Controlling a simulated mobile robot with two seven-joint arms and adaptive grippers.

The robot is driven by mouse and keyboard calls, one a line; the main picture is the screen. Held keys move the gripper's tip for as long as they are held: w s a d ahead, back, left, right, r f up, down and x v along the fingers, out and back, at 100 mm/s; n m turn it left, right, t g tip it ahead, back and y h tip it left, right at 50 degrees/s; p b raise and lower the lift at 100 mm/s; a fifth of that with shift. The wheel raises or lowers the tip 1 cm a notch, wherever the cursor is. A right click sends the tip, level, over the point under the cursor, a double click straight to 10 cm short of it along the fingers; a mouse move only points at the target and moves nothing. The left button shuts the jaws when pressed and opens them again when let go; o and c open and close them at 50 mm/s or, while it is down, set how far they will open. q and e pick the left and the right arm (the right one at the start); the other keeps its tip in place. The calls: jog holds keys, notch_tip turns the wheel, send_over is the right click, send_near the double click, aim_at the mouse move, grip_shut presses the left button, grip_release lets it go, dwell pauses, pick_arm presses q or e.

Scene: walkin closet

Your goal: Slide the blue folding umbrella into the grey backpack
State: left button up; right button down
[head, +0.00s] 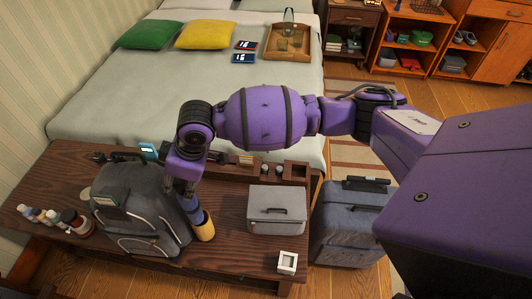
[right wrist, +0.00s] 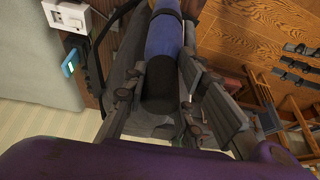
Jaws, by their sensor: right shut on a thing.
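The grey backpack (head: 125,207) stands on the dark wooden bench. My right gripper (head: 187,190) points down at the backpack's right side. It is shut on the blue umbrella (right wrist: 166,38); in the right wrist view the fingers (right wrist: 160,90) lie on both sides of its dark end. In the head view a tan cylinder (head: 204,228) shows just below the gripper; I cannot tell whether it belongs to the umbrella. The arm hides part of the backpack's right edge, and I cannot tell whether the umbrella is inside it or beside it. My left gripper is out of view.
Small bottles (head: 45,216) stand left of the backpack. A grey lidded box (head: 277,215), a small white square object (head: 287,262) and a dark compartment tray (head: 296,171) are on the bench's right. A suitcase (head: 345,225) stands beyond its right end. The bed (head: 220,75) is behind.

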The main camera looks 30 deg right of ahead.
jog(key=shift+s+d+f, duration=0.15)
jog(key=shift+d+f, duration=0.55)
jog(key=shift+f, duration=0.25)
jog(key=c, duration=1.6)
grip_release()
jog(key=shift+c, duration=0.2)
jog(key=o, duration=0.3)
jog(key=shift+w+r, duration=0.1)
jog(key=shift+w, duration=0.15)
jog(key=shift+o, duration=0.6)
jog(key=shift+w+a, duration=0.1)
jog(key=shift+w, duration=0.05)
jog(key=shift+a+r, duration=0.2)
jog(key=shift+r, duration=0.15)
jog(key=shift+r, duration=0.1)
jog(key=o, duration=0.5)
jog(key=shift+a, duration=0.15)
jog(key=shift+r, duration=0.15)
